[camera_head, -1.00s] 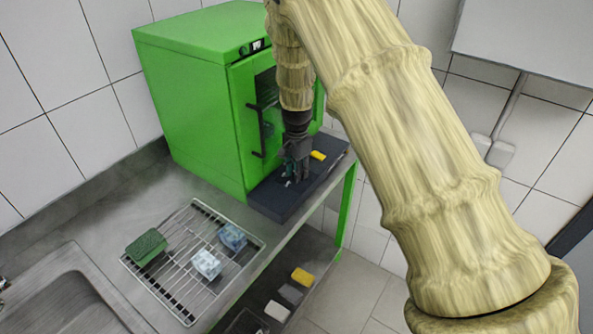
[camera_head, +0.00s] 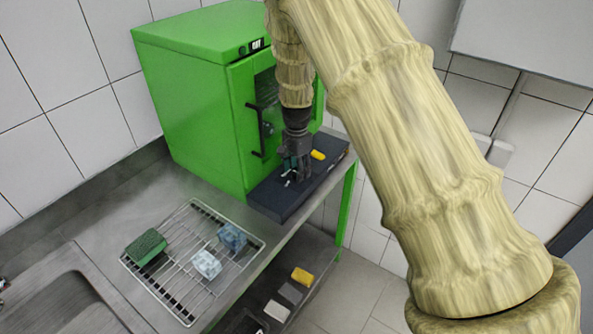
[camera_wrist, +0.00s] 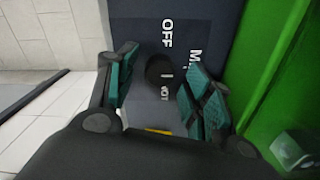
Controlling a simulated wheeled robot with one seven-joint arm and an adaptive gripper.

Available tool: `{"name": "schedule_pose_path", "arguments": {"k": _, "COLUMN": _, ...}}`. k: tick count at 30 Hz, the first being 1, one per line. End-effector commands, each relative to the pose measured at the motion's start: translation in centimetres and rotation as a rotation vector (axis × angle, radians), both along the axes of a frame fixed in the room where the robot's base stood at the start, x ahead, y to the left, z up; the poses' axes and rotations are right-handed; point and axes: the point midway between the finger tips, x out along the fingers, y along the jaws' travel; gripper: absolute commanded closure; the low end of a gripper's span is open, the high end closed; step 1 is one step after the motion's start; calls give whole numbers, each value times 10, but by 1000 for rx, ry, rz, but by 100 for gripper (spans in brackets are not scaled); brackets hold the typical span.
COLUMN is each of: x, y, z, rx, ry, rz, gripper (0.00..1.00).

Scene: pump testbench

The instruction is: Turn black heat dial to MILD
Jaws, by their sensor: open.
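The black heat dial (camera_wrist: 160,70) sits on a dark panel (camera_wrist: 140,25) in the wrist view. White lettering around it reads OFF above, a partly hidden word starting with M to the right, and what looks like HOT below. My gripper (camera_wrist: 158,85) is open, with one teal-padded finger on each side of the dial; I cannot tell whether either touches it. In the head view my gripper (camera_head: 296,178) points down over the dark panel (camera_head: 280,200) in front of the green cabinet (camera_head: 190,90), and hides the dial there.
A yellow piece (camera_head: 318,155) lies on the panel just right of my gripper. A wire rack (camera_head: 178,285) holds a green sponge (camera_head: 147,247) and two bluish blocks (camera_head: 207,264). The cabinet's door handle (camera_head: 259,130) is close left of my wrist. A sink (camera_head: 60,310) is at lower left.

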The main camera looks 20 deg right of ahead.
Motion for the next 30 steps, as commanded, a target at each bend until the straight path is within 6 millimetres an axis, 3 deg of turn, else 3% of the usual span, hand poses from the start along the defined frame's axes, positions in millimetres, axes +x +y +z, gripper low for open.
{"name": "schedule_pose_path", "arguments": {"k": 12, "x": 0, "y": 0, "z": 73, "rx": 0, "ry": -2, "rz": 0, "gripper": 49}}
{"name": "schedule_pose_path", "arguments": {"k": 18, "x": 0, "y": 0, "z": 99, "rx": 0, "ry": -1, "rz": 0, "gripper": 49}}
{"name": "schedule_pose_path", "arguments": {"k": 30, "x": 0, "y": -1, "z": 111, "rx": 1, "ry": 1, "rz": -1, "gripper": 49}}
